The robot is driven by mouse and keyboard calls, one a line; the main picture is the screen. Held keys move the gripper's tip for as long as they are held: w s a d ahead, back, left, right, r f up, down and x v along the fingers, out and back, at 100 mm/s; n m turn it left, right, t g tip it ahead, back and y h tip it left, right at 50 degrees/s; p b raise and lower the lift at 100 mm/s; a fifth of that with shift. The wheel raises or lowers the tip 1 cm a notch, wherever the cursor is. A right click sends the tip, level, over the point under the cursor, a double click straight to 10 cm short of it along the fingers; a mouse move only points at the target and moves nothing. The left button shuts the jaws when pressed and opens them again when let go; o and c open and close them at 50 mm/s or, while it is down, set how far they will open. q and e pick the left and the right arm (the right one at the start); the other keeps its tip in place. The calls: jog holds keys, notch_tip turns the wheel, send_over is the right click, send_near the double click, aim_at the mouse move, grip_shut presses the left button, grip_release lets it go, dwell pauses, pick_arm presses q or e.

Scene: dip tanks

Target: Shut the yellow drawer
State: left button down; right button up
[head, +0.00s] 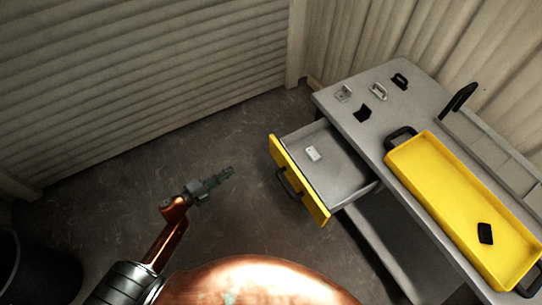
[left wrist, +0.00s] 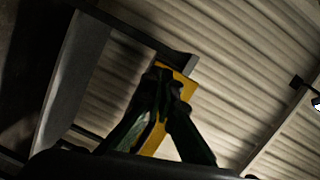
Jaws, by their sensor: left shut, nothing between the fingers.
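The yellow drawer (head: 300,181) stands pulled out of the grey bench, its yellow front facing left with a black handle (head: 288,184) on it. A small white item (head: 313,153) lies inside the drawer. My left gripper (head: 229,171) is shut and empty, to the left of the drawer front and apart from it in the head view. In the left wrist view the shut fingers (left wrist: 165,80) stand in front of a yellow panel (left wrist: 186,85), partly hiding it. My right gripper is in neither view.
The grey bench (head: 340,110) carries several small black and light parts at its back end. A yellow tray (head: 440,180) with black handles and a black piece (head: 485,233) inside lies on top. Open floor (head: 130,180) spreads left of the drawer. A dark bin (head: 40,275) stands at lower left.

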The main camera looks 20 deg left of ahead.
aim_at(274, 151)
pick_arm(q)
jog(key=d+r+m+g+h+b, duration=0.1)
jog(key=d+r+m+h, duration=0.2)
jog(key=d+r+m, duration=0.15)
jog(key=shift+m, duration=0.25)
jog(key=x, duration=0.4)
jog(key=b+x, duration=0.1)
jog(key=x, duration=0.3)
jog(key=b+x, duration=0.1)
jog(key=x, duration=0.3)
jog(key=shift+w+d+r, duration=0.2)
jog(key=shift+d+r, duration=0.05)
jog(key=shift+r, duration=0.15)
jog(key=shift+w+d+b, duration=0.35)
jog(key=shift+w, duration=0.05)
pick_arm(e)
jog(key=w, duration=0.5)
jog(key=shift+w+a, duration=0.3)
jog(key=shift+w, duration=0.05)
pick_arm(q)
jog(key=shift+w+r, duration=0.1)
jog(key=shift+w, duration=0.05)
